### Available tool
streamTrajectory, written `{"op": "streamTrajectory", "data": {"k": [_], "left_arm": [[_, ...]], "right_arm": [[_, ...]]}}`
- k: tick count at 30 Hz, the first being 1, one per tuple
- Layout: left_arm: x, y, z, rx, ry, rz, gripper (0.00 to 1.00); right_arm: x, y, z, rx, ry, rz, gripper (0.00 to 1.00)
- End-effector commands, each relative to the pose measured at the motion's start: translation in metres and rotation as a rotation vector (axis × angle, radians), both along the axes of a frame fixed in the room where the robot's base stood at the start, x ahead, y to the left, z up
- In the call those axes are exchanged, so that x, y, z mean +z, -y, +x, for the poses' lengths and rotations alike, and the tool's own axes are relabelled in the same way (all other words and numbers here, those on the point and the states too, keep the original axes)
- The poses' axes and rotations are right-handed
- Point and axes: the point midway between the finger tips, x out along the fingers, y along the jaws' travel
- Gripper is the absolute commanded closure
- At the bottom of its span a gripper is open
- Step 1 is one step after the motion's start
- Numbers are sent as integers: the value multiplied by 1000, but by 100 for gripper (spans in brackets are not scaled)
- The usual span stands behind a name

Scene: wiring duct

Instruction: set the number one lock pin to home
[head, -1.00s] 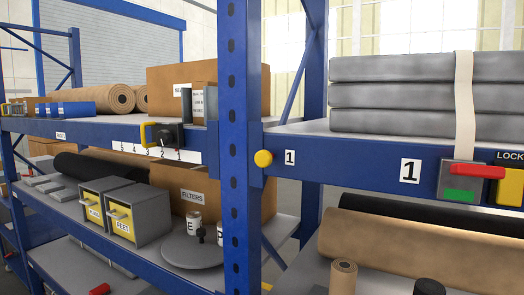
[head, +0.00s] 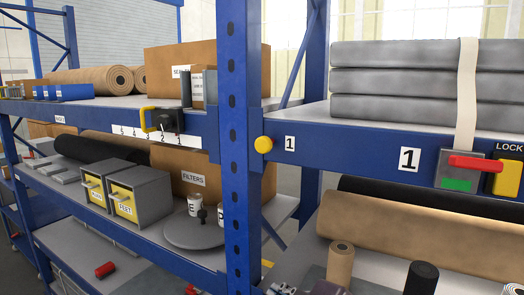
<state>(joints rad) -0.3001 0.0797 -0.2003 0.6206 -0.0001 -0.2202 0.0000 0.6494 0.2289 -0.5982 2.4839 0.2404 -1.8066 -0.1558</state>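A round yellow knob (head: 263,144), which looks like the lock pin, sticks out at the left end of the blue shelf beam (head: 340,152), beside the upright. A small label (head: 290,143) reading 1 is just right of it. Further right is a larger 1 label (head: 409,159). Next to that, a red lever (head: 475,163) lies roughly level on a grey plate with a green patch (head: 457,184). A yellow block (head: 506,178) under a LOCK sign is at the right edge. Neither of my grippers is in view.
A blue upright (head: 238,150) stands mid-view. Grey folded bundles (head: 395,85) with a pale strap lie on the right shelf, with rolls (head: 410,235) below.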

Motion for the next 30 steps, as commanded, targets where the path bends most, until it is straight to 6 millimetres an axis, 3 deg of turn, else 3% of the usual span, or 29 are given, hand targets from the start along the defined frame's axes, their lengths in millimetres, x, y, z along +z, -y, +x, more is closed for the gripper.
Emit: {"op": "streamTrajectory", "data": {"k": [3,15,24,30], "left_arm": [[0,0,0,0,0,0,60],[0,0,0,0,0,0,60],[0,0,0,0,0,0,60],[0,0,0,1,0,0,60]], "right_arm": [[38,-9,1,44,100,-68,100],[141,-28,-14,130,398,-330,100],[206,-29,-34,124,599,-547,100],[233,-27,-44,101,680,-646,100]]}}
